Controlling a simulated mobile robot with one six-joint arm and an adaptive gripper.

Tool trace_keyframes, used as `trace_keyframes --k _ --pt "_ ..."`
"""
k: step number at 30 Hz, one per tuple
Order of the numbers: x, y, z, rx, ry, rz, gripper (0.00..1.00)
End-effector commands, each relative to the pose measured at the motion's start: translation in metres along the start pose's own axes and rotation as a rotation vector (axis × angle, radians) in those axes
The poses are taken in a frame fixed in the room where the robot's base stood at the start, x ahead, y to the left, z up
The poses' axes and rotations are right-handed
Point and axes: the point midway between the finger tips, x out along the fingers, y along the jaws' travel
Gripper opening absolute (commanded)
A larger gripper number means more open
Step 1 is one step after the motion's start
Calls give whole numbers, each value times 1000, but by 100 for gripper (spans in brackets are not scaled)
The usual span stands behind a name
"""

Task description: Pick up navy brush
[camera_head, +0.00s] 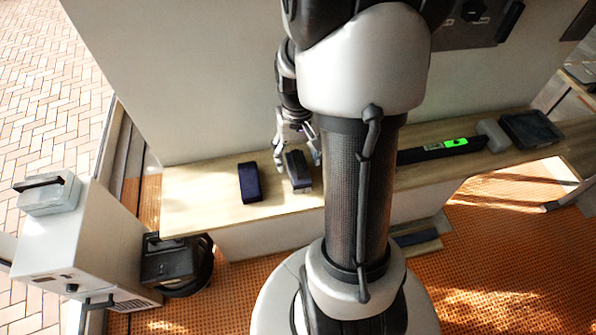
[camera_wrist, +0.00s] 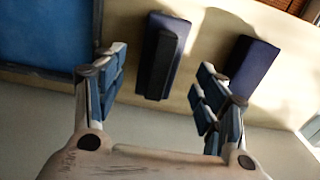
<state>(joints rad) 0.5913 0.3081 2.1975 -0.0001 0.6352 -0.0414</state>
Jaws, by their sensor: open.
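Two dark navy oblong things lie side by side on the wooden ledge. One, a navy block with a raised black strip on top (camera_wrist: 163,55), lies between my fingers in the wrist view; in the head view this block (camera_head: 298,172) sits under my gripper. The other, a plainer navy block (camera_head: 250,182), lies to its left in the head view and to the right, beyond a finger, in the wrist view (camera_wrist: 252,66). I cannot tell for sure which is the navy brush. My gripper (camera_head: 298,162) is open, its fingers on either side of the strip-topped block.
The ledge (camera_head: 195,205) runs along a pale wall panel. Farther right on it are a level with a green window (camera_head: 455,143), a grey roundish thing (camera_head: 494,135) and a dark tray (camera_head: 531,129). A white cabinet (camera_head: 62,245) stands at the left. A blue panel (camera_wrist: 45,40) shows in the wrist view.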

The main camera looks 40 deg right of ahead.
Motion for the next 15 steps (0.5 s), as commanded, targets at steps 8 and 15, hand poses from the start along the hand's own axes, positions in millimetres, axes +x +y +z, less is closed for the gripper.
trace_keyframes --k 8,15 --pt "38 1 2 1 -1 1 65" --pt "39 1 1 1 1 1 65"
